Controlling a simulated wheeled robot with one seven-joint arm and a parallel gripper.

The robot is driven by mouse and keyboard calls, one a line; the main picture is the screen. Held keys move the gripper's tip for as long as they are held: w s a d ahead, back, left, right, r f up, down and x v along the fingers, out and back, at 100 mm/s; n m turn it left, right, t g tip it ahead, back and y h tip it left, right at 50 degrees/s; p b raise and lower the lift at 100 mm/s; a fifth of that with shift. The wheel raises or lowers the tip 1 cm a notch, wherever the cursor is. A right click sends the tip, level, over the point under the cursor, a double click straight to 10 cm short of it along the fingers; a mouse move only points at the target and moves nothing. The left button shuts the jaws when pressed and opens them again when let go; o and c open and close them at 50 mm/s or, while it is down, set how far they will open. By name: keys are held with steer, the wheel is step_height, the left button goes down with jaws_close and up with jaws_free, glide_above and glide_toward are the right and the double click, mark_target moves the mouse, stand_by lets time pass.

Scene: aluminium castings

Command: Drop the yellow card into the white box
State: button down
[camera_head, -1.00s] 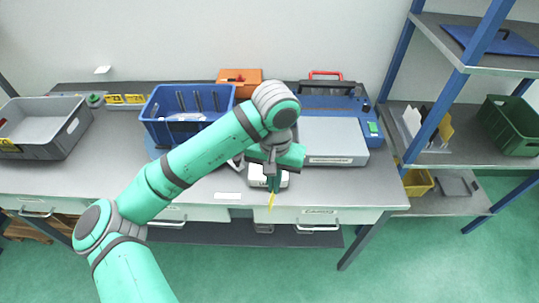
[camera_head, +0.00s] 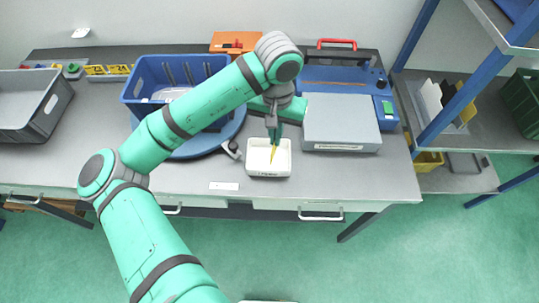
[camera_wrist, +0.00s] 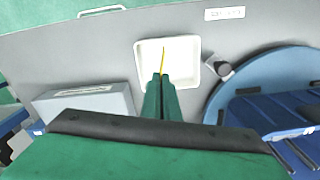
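The yellow card (camera_head: 272,154) is a thin yellow strip hanging point-down below my gripper (camera_head: 273,140). In the wrist view the card (camera_wrist: 163,58) shows edge-on beyond the closed fingertips (camera_wrist: 162,78). My gripper is shut on the card and holds it over the white box (camera_head: 284,169). The white box is a small open tray with a label on its front, near the front edge of the bench. In the wrist view the box (camera_wrist: 187,50) lies behind the card and fingertips. I cannot tell whether the card's lower tip is inside the box's rim.
A grey case (camera_head: 342,122) stands close to the right of the box. A blue crate (camera_head: 137,90) on a round blue base (camera_head: 192,150) and a dark knob (camera_head: 231,148) are to the left. Bare bench lies at the front left.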

steer(key=shift+f, duration=1.7)
steer(key=c, duration=2)
jaws_free()
step_height(320, 180, up, 11)
steer(key=shift+f, duration=0.1)
